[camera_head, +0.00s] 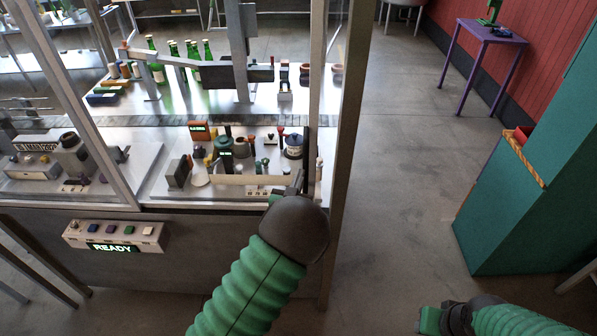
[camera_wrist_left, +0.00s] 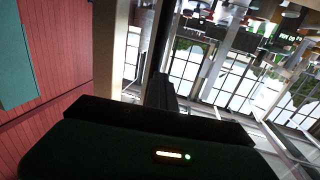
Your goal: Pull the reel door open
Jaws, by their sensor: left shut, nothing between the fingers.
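The foil capsuling machine stands at the left with a framed front of metal posts and clear panels. I cannot tell for certain which panel is the reel door; a narrow clear panel (camera_head: 333,40) sits beside the right corner post (camera_head: 346,150). My left gripper (camera_head: 299,184) is shut and empty at the right end of the machine's front, just left of that post. My dark wrist hides part of the machine's front edge. In the left wrist view my left gripper (camera_wrist_left: 160,92) points toward a pale post. My right gripper (camera_head: 428,321) is low at the bottom right, its fingers unclear.
Green bottles (camera_head: 195,50) and several small fixtures stand on the machine deck. A control box (camera_head: 113,236) reading READY is on its front. A teal cabinet (camera_head: 525,190) stands at right, a purple table (camera_head: 490,32) behind. The floor between is clear.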

